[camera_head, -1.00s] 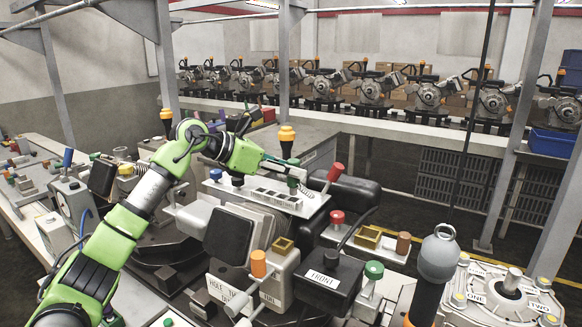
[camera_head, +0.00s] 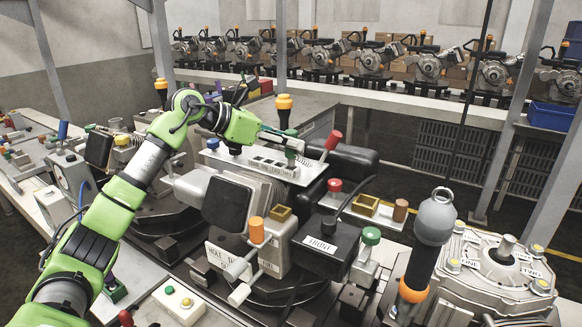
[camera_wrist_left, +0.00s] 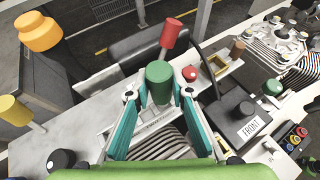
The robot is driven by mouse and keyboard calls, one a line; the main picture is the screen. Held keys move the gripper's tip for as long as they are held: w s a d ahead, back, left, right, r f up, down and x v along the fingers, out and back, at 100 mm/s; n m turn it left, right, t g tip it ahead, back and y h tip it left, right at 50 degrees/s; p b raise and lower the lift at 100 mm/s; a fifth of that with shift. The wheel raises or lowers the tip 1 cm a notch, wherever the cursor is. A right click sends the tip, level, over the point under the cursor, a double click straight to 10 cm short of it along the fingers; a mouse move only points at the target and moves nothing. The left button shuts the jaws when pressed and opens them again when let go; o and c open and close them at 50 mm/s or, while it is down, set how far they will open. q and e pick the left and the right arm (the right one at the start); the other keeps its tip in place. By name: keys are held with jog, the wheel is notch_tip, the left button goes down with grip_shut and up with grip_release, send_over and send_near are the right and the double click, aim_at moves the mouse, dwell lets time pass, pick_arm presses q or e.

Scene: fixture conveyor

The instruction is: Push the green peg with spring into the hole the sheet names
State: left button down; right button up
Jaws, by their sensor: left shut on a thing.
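The green peg (camera_head: 291,150) stands in my left gripper (camera_head: 284,138), which is shut on it above the back right end of a pale plate with a row of square openings (camera_head: 250,163). In the left wrist view the green peg (camera_wrist_left: 158,80) sits between the teal fingers of my left gripper (camera_wrist_left: 158,94). Its lower end and spring are hidden there, so I cannot tell whether it touches a hole. A white sheet (camera_head: 229,262) on the front of the machine reads "HOLE T…"; an orange-topped lever covers the rest. My right gripper is not in view.
A red-topped lever (camera_head: 333,139) rises close to the right of the peg. A red knob (camera_head: 335,185), a brass box (camera_head: 365,205) and a block marked FRONT (camera_head: 325,250) stand nearer.

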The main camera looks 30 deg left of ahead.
aim_at(286, 153)
pick_arm(q)
jog(key=shift+f+b, duration=0.65)
jog(key=shift+f, duration=0.4)
jog(key=shift+f, duration=0.25)
jog(key=shift+s+d+f+b, duration=0.1)
jog(key=shift+f+b, duration=0.2)
jog(key=shift+f, duration=0.15)
dwell(0.3)
jog(key=c, duration=1.7)
grip_release()
jog(key=shift+r, duration=0.15)
jog(key=shift+s+a+r, duration=0.15)
jog(key=shift+a, duration=0.1)
jog(key=v, duration=1.1)
jog(key=shift+s+a, duration=0.1)
